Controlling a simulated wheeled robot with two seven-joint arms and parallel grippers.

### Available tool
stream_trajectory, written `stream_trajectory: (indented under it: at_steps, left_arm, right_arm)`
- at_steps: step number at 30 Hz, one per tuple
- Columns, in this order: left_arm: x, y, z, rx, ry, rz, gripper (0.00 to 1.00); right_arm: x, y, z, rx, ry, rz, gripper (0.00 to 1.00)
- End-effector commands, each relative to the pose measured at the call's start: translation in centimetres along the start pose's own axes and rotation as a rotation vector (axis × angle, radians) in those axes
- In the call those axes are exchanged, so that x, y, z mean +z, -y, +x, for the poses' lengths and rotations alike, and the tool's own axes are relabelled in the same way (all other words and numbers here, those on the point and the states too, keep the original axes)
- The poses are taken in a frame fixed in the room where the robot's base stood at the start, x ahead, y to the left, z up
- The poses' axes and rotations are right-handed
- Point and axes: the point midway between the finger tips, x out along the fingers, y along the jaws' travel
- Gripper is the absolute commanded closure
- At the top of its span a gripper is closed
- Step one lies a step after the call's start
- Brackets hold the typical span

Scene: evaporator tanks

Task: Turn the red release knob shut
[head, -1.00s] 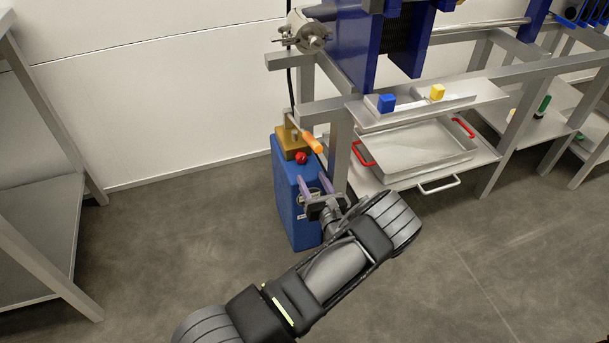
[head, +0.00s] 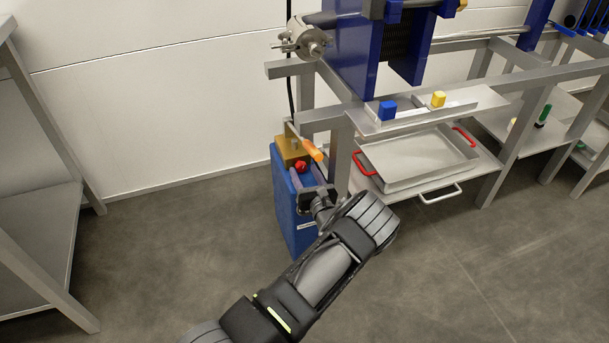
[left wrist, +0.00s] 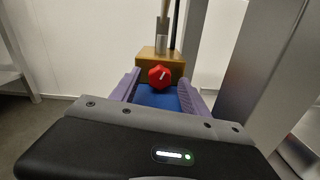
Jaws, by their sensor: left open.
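The red release knob (head: 301,166) sits on the front of a brass block (head: 291,150) on top of a blue pump body (head: 284,200). In the left wrist view the red knob (left wrist: 160,76) has a pale mark on its face and lies between the two purple fingers, a little beyond their tips. My left gripper (head: 311,177) is open and empty, just in front of the knob, and it does not visibly touch it. Its fingers (left wrist: 159,88) point toward the brass block in the left wrist view. My right gripper is not in view.
An orange-handled lever (head: 312,150) rises beside the brass block. A grey frame post (head: 340,155) stands close right of the pump. A metal tray (head: 415,180) with red handles sits on the lower shelf.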

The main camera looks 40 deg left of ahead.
Motion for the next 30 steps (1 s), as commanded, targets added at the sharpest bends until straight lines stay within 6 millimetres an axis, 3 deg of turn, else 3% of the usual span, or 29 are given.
stream_trajectory:
  at_steps: [10,30]
  left_arm:
    - [0.05,0.02,0.46,-0.001,0.000,0.001,0.47]
    - [0.02,0.01,0.43,0.000,0.000,0.001,1.00]
  right_arm:
    - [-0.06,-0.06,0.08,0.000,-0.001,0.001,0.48]
    - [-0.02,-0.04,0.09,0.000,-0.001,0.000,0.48]
